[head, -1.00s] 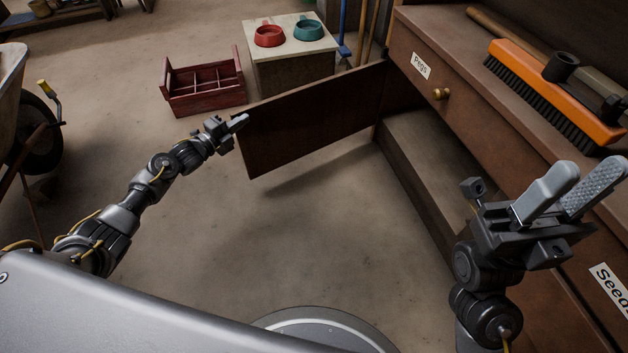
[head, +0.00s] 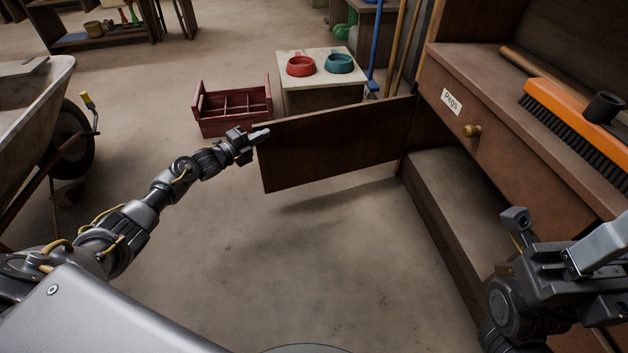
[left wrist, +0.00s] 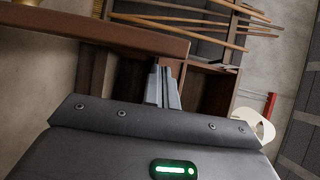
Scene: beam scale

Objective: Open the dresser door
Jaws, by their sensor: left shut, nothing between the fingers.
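The dresser (head: 525,165) stands on the right, brown, with a "Pegs" drawer above an open lower compartment. Its dark brown door (head: 335,150) stands swung wide out from the front, hinged at its far end. My left gripper (head: 262,135) is shut and empty at the door's free edge, near the upper corner; I cannot tell whether it touches. Its closed fingers (left wrist: 165,88) also show in the left wrist view, below a brown wooden edge. My right gripper (head: 600,250) is at the right edge, partly cut off, with one finger clear.
A red divided crate (head: 233,123) and a small stand (head: 320,98) with a red bowl and a teal bowl are behind the door. A wheelbarrow (head: 35,110) is on the left. An orange brush (head: 570,110) lies on the dresser. The floor before the door is clear.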

